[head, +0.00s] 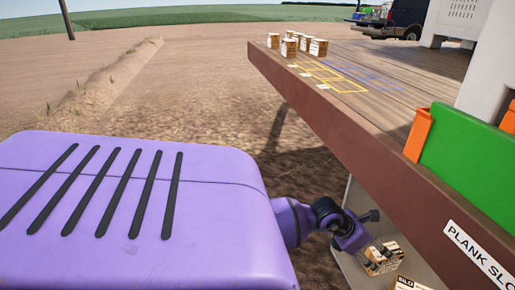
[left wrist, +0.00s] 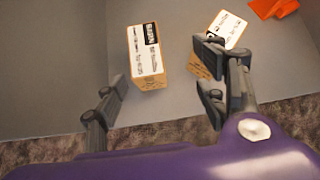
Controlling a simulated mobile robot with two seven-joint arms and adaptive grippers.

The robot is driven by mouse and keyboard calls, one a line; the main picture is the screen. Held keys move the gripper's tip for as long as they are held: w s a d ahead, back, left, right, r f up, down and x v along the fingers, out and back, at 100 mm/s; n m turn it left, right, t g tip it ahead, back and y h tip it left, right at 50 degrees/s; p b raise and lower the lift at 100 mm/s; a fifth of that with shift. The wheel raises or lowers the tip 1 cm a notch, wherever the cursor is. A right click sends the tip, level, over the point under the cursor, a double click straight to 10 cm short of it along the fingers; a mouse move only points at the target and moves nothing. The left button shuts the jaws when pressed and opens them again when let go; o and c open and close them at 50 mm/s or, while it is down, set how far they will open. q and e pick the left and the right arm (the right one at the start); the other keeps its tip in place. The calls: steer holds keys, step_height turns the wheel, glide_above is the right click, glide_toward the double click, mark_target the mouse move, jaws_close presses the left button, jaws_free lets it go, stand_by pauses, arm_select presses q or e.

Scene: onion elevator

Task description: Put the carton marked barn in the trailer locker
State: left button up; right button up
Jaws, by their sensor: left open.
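My left gripper (head: 378,250) is open and empty, reaching down beside the trailer. In the head view a carton (head: 385,264) is just under its fingers, and another carton (head: 408,284), with letters starting "BLO", is at the bottom edge. In the left wrist view, my open left gripper (left wrist: 165,92) has one carton (left wrist: 146,60) ahead, between its fingers, apart from both. A second carton (left wrist: 230,28) is partly hidden behind the right finger. Both have white printed labels; I cannot surely read "barn". They rest on a grey floor (left wrist: 70,95). My right gripper is not in view.
The trailer's wooden deck (head: 390,62) overhangs on the right, with several cartons (head: 290,46) at its far end and yellow outlines. A green box (head: 470,155) stands near. A sign (head: 478,254) reads "PLANK SLO". An orange object (left wrist: 272,8) is at the grey floor's far right.

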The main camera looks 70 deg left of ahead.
arm_select(q)
steer(key=s+d+f+n+t+h, duration=0.4)
steer(key=s+d+n, duration=0.6)
steer(key=s+d, duration=0.5)
steer(key=s+d+f+n+g+y, duration=0.1)
steer(key=s+d+f+n+g, duration=0.1)
steer(key=s+n, duration=0.6)
steer(key=s+d+f+n+g+y, duration=0.2)
steer(key=s+f+n, duration=0.3)
steer(key=s+n, duration=0.4)
steer(key=s+d+f+n+g+y, duration=0.2)
steer(key=s+f+n, duration=0.2)
steer(key=s+n, duration=0.5)
steer(key=s, duration=0.3)
steer(key=shift+s, duration=0.3)
steer(key=shift+f, duration=0.1)
